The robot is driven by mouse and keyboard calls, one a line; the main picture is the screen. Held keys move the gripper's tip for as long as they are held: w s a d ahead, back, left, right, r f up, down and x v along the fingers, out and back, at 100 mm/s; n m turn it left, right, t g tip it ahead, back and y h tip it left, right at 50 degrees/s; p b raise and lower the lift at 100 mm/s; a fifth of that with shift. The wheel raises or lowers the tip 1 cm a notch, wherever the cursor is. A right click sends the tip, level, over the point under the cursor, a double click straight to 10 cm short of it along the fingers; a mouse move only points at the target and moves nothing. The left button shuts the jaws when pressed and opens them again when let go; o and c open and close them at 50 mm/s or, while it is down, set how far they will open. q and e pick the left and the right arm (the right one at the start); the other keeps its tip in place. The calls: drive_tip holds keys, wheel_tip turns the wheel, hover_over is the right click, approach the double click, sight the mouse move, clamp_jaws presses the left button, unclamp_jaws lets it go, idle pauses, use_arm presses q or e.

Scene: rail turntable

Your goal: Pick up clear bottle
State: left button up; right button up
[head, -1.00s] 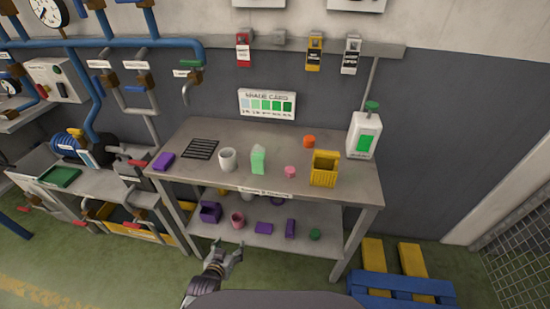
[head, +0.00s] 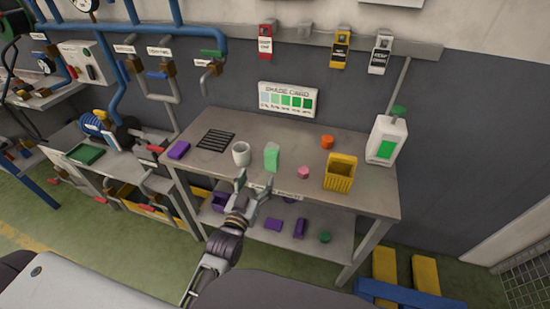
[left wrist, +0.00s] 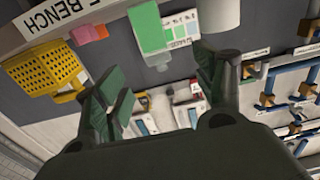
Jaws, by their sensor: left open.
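A pale green, see-through-looking bottle (head: 271,157) stands upright on the bench near its front middle. In the left wrist view the green bottle (left wrist: 147,28) shows at the top, beyond the fingers. My left gripper (head: 254,186) is open and empty at the bench's front edge, just in front of the bottle and a little to its left, not touching it. In the left wrist view its two fingers (left wrist: 163,85) are spread wide with nothing between them. My right gripper is not in view.
On the bench (head: 215,165), a white cup (head: 241,153) stands left of the bottle, and a pink piece (head: 303,172) and yellow basket (head: 340,173) stand right. A white dispenser (head: 387,138) is at the back right. The lower shelf (head: 335,245) holds several purple things.

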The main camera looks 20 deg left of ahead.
sight(270, 159)
use_arm(q)
drive_tip(key=shift+w+d, duration=0.1)
drive_tip(key=shift+w, duration=2.4)
drive_tip(key=shift+w+p, duration=0.3)
drive_tip(key=shift+w, duration=1.5)
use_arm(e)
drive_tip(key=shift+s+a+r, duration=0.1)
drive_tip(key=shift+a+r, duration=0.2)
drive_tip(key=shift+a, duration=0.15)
use_arm(q)
drive_tip(key=shift+w+d, duration=0.1)
drive_tip(key=shift+w+d+f, duration=0.15)
drive_tip(key=shift+w+d, duration=0.1)
drive_tip(key=shift+w, duration=0.5)
drive_tip(key=shift+w+d+f, duration=0.1)
drive_tip(key=shift+w+d, duration=0.1)
drive_tip(key=shift+w, duration=1.1)
drive_tip(key=shift+w+p, duration=0.3)
drive_tip(key=shift+w, duration=0.05)
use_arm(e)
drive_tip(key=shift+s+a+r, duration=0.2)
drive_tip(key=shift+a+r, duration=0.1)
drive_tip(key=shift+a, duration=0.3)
